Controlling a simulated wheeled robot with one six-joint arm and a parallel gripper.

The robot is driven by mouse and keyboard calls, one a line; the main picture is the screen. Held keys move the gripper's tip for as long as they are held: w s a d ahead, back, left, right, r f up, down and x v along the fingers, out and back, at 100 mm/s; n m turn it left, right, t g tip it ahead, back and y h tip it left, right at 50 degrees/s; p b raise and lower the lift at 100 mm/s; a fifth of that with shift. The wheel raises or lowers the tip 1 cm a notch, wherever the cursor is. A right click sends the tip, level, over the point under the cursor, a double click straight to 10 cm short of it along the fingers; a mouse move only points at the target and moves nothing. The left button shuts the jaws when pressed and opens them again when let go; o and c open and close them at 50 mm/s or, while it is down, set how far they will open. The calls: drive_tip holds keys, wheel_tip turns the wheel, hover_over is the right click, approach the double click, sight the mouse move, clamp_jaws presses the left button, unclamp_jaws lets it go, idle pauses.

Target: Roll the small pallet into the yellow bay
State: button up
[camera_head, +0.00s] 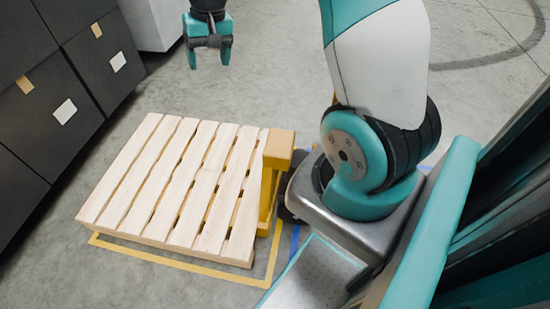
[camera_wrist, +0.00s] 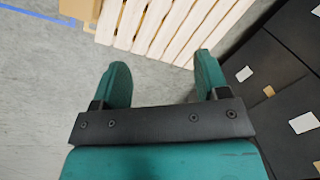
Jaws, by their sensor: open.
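The small pallet (camera_head: 178,185) is pale slatted wood and lies flat in the middle of the head view. A yellow part (camera_head: 272,170) stands at its right end, and yellow shows between the slats. Yellow floor tape (camera_head: 180,262) runs along the pallet's near side and right corner; the far side of the marking is hidden. The pallet also shows at the top of the wrist view (camera_wrist: 165,28). My gripper (camera_head: 208,56) is open and empty, beyond the pallet's far edge and apart from it. Its two teal fingers show in the wrist view (camera_wrist: 160,75).
Black boxes (camera_head: 75,75) with pale labels stand stacked along the left, near the pallet's left side. A light grey block (camera_head: 150,22) stands behind them. Blue floor tape (camera_head: 296,240) shows near my base. The grey floor behind the pallet is clear.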

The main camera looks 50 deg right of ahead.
drive_tip(key=s+d+f+m+g+h+b, duration=0.1)
drive_tip(key=d+f+m+b, duration=0.4)
drive_tip(key=d+f, duration=0.8)
drive_tip(key=d+f+m+b, duration=0.3)
drive_tip(key=d+f+b, duration=0.55)
drive_tip(key=f, duration=0.85)
drive_tip(key=f+b, duration=0.1)
drive_tip(key=f, duration=0.4)
drive_tip(key=d+f, duration=0.1)
drive_tip(key=f, duration=0.5)
drive_tip(key=f+b, duration=0.1)
drive_tip(key=f, duration=0.5)
drive_tip(key=shift+s+d+b, duration=0.15)
drive_tip(key=shift+b, duration=0.2)
